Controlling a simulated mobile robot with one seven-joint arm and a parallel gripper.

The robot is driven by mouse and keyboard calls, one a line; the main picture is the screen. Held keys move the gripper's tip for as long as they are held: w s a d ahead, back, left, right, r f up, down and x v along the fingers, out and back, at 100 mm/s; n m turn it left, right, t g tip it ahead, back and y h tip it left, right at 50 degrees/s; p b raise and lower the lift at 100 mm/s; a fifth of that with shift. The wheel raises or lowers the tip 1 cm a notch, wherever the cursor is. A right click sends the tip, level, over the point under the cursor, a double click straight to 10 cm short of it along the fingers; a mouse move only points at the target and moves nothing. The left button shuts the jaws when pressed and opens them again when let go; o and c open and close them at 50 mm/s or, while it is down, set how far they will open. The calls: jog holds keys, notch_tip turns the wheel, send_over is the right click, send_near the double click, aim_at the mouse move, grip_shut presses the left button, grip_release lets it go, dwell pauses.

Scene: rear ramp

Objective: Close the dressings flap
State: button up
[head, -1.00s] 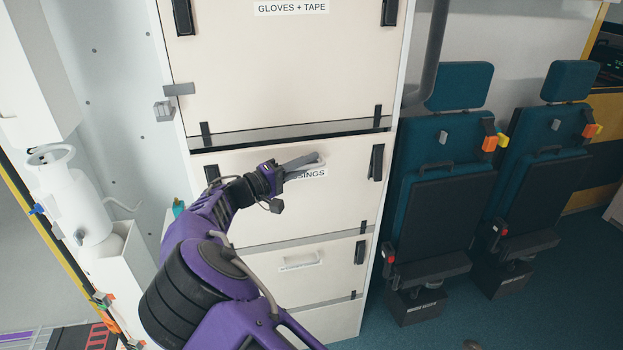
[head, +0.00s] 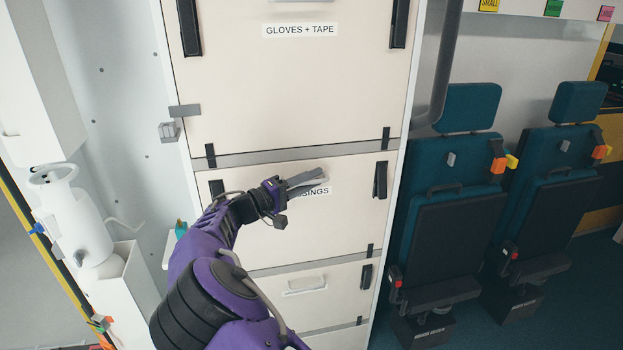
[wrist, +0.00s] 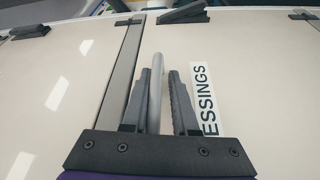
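The dressings flap (head: 350,215) is a cream panel in the middle of the cabinet, below the gloves and tape flap (head: 290,90). It looks flush with the cabinet front, with an even grey strip (head: 300,154) along its top edge. In the wrist view its panel (wrist: 270,110) and part of its label show. My gripper (head: 306,182) is at the flap's grey bar handle, partly covering the label. In the wrist view the handle (wrist: 157,62) runs between the fingers of my gripper (wrist: 163,78), close to the left finger, with a gap to the right one.
Another flap (head: 310,287) with a pale handle is below. Dark latches flank the flaps, such as the right one (head: 380,180). A white cylinder fixture (head: 75,210) stands at the left. Teal folding seats (head: 450,190) stand to the right of the cabinet.

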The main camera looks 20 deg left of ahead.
jog(key=v, duration=1.7)
jog(key=shift+s+b, duration=0.25)
jog(key=shift+b, duration=0.2)
